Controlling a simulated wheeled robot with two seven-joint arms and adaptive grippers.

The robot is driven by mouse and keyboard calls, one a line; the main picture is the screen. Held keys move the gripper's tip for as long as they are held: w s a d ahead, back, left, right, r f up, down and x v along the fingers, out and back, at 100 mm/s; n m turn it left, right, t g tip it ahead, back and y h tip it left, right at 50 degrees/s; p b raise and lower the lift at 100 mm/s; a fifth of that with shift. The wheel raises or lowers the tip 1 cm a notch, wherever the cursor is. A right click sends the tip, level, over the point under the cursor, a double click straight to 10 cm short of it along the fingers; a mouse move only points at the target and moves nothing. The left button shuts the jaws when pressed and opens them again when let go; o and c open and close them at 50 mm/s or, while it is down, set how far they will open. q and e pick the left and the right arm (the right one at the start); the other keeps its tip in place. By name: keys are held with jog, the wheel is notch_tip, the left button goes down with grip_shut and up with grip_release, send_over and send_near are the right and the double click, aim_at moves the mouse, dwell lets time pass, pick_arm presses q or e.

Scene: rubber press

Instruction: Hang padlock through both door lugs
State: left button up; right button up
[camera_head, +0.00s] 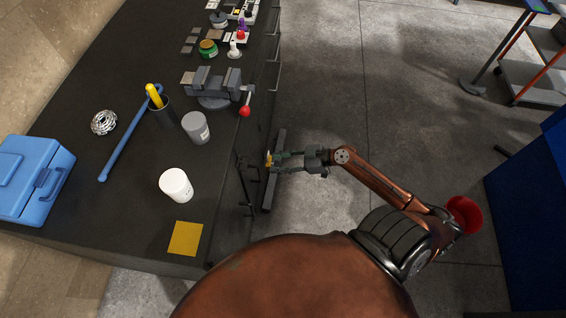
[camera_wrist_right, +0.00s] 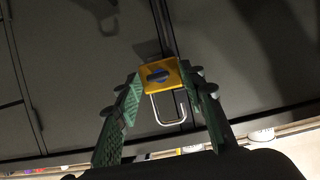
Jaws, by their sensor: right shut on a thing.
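A yellow padlock (camera_wrist_right: 163,77) with a dark label and a silver shackle (camera_wrist_right: 168,121) is between the green fingers of my right gripper (camera_wrist_right: 161,92), which is shut on its body. One shackle end appears free of the body. In the head view the padlock (camera_head: 269,159) is small and sits at the tips of my right gripper (camera_head: 272,160), close to the front of the dark cabinet. Dark cabinet doors (camera_wrist_right: 85,50) with a seam fill the wrist view behind the padlock. I cannot clearly make out the door lugs. My left gripper is out of view.
The black bench top (camera_head: 110,210) holds a vise (camera_head: 215,88), a blue toolbox (camera_head: 30,180), a white jar (camera_head: 176,185), a grey cup (camera_head: 196,128) and a yellow square (camera_head: 186,239). Dark handles (camera_head: 246,190) stick out from the cabinet front.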

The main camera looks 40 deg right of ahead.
aim_at(270, 161)
jog(key=w+a+p, duration=0.1)
jog(key=w, duration=0.1)
jog(key=w+a, duration=0.2)
jog(key=shift+w+a+p, duration=0.1)
jog(key=shift+a+p, duration=0.2)
jog(key=shift+p, duration=0.05)
dwell(0.3)
jog(key=shift+w+a+r, duration=0.15)
jog(key=shift+r, duration=0.05)
dwell(0.8)
dwell(0.5)
jog(key=shift+w+a, duration=0.35)
jog(key=shift+w, duration=0.05)
dwell(0.8)
dwell(0.8)
jog(key=shift+w+a, duration=0.3)
jog(key=shift+w, duration=0.1)
dwell(1.1)
jog(key=shift+b, duration=0.35)
jog(key=shift+w+a, duration=0.35)
dwell(1.3)
